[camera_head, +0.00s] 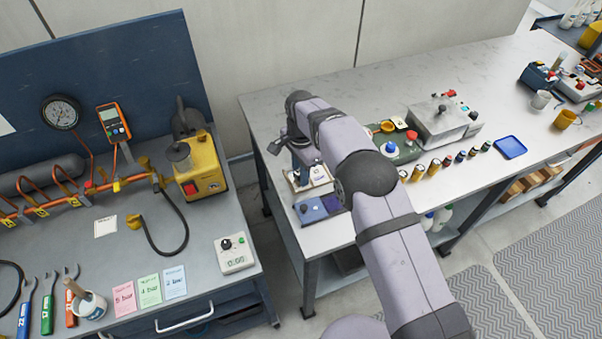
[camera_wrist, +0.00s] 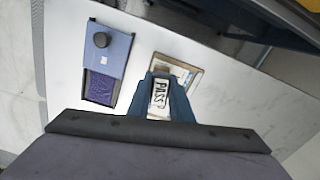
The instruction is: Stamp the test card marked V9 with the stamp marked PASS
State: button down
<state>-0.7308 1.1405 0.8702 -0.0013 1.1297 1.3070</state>
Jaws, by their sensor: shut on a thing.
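My gripper (camera_wrist: 166,88) is shut on the PASS stamp (camera_wrist: 160,96), whose label PASS shows between the blue fingers in the wrist view. In the head view my gripper (camera_head: 303,158) points down over a shallow wooden tray (camera_head: 318,191) near the bench's left end. The tray (camera_wrist: 192,72) also shows just beyond the fingers in the wrist view. Pale pieces lie in it, partly hidden by my gripper and the stamp. I cannot read V9 on any of them, nor tell whether the stamp touches anything.
A blue ink pad box (camera_wrist: 110,45) with a dark knob and a bare purple pad (camera_wrist: 101,87) lies left of the tray. A green-grey device (camera_head: 408,154), several small bottles and a blue dish (camera_head: 510,147) stand further right. Another bench (camera_head: 205,285) is at left, across a gap.

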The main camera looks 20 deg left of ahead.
jog(key=shift+f+b, duration=0.3)
jog(key=shift+f, duration=0.2)
dwell(1.1)
jog(key=shift+r, duration=0.1)
jog(key=shift+r+p, duration=2.35)
jog(key=shift+r, duration=1.1)
